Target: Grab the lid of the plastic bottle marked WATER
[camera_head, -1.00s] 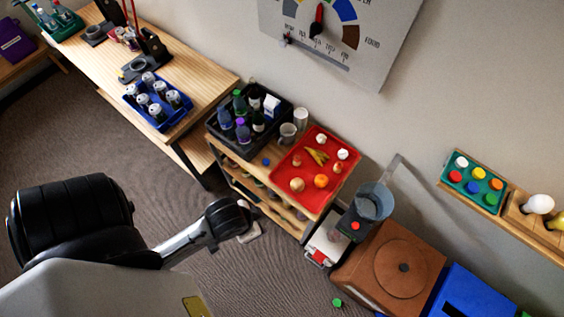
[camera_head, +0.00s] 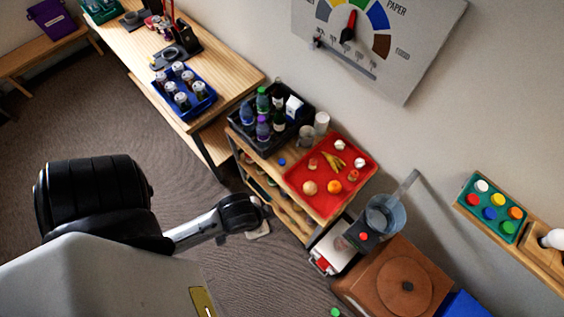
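A black crate (camera_head: 291,148) on top of a wooden cart holds several bottles and a white carton. A bluish clear bottle (camera_head: 246,113) stands at its left, and a purple-capped bottle (camera_head: 263,128) stands at its front. Green-topped and dark bottles stand beside them. The labels are too small to read, so I cannot tell which bottle is marked WATER. Part of my arm, black and silver, reaches in from the lower left and ends short of the cart in the picture. Neither gripper can be made out.
A red tray (camera_head: 322,208) with food pieces sits beside the crate, with a small blue cap (camera_head: 282,162) on the cart top. Carpet is clear at left.

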